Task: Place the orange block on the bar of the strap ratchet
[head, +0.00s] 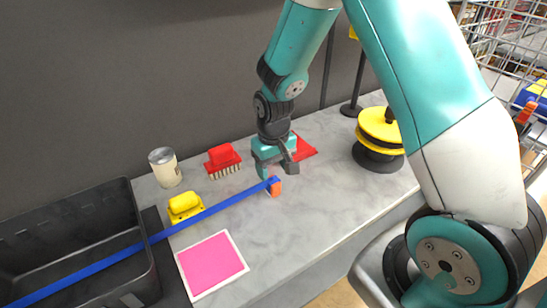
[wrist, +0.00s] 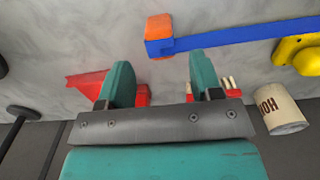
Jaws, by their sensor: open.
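The orange block (head: 276,190) is on the grey counter just below my gripper in the head view. It also shows at the top of the wrist view (wrist: 158,27). A long blue strap or bar (head: 215,209) ends against the block; a blue end piece (wrist: 158,47) touches or overlaps its side. I cannot tell which part is the ratchet's bar. My gripper (head: 276,170) is open and empty, pointing down just behind the block. In the wrist view the block lies beyond the gap between its fingers (wrist: 162,72), apart from both.
A yellow-black spool (head: 379,135) is right. A black crate (head: 135,215) is left, a pink pad (head: 212,264) in front. The counter right of the block is clear.

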